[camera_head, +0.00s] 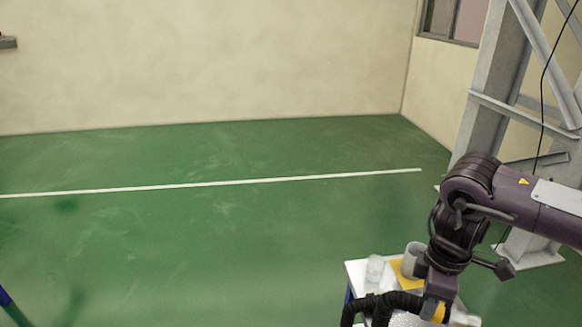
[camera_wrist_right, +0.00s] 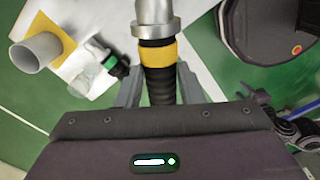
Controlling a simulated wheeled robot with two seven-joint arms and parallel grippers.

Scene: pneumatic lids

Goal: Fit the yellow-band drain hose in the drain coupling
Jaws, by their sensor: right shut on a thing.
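My right gripper (camera_head: 437,290) is shut on the yellow-band drain hose, a black ribbed hose (camera_head: 385,304) that bends away to the left. In the right wrist view the fingers (camera_wrist_right: 160,82) stand on both sides of the hose, just below its yellow band (camera_wrist_right: 159,53). A silver metal fitting with a collar (camera_wrist_right: 156,28) sits in line right above the band. I cannot tell whether this fitting is the drain coupling or the hose's own end. My left gripper is not in view.
A small white-topped table (camera_head: 356,277) stands under the right arm. A steel column (camera_head: 485,90) rises behind at right. The green floor (camera_head: 180,240) at left is clear.

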